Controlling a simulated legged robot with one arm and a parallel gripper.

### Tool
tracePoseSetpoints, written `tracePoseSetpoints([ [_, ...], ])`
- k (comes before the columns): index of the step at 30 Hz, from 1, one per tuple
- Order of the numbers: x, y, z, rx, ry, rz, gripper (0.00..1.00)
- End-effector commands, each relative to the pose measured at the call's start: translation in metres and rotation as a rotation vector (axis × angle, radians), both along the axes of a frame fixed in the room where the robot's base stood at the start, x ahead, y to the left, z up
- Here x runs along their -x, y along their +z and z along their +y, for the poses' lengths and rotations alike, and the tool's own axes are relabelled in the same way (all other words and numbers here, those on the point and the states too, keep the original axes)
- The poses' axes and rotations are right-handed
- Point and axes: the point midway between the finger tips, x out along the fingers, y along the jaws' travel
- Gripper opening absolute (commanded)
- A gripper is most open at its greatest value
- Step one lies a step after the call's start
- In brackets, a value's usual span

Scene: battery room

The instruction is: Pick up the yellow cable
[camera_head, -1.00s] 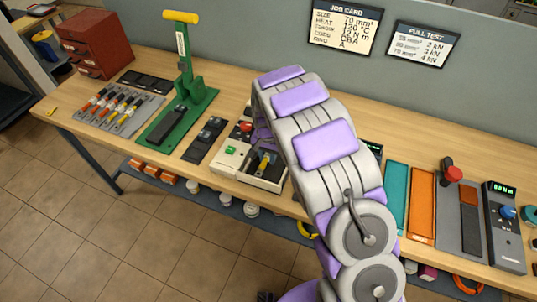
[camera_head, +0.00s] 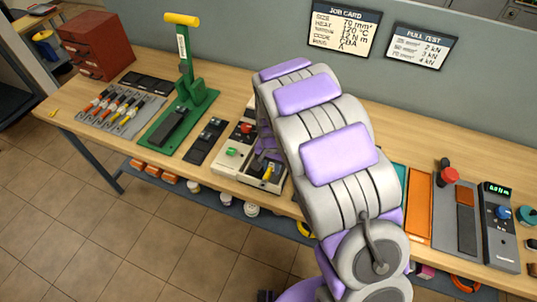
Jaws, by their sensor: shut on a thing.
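A short yellow cable piece (camera_head: 267,172) shows at the open front of a beige bench machine (camera_head: 232,158), below the end of my arm. My gripper (camera_head: 264,157) is small in view and partly hidden by my arm. It is at the machine, just above the yellow piece, and appears shut on it. The fingertips and the far end of the cable cannot be made out clearly.
A grey rack (camera_head: 108,107) of several cables with coloured ends lies at the left. A green lever press (camera_head: 185,95) stands between it and the machine. Orange mat (camera_head: 419,205) and meter (camera_head: 498,235) are at the right. My arm hides the bench middle.

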Motion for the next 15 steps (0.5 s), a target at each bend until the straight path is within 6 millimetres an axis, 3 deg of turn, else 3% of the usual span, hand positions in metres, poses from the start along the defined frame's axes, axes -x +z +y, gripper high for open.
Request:
tracePoseSetpoints([
  [3,0.023,0.004,-0.006,0.0,-0.002,0.003,0.0],
  [15,0.073,0.008,-0.02,-0.001,-0.001,0.002,0.0],
])
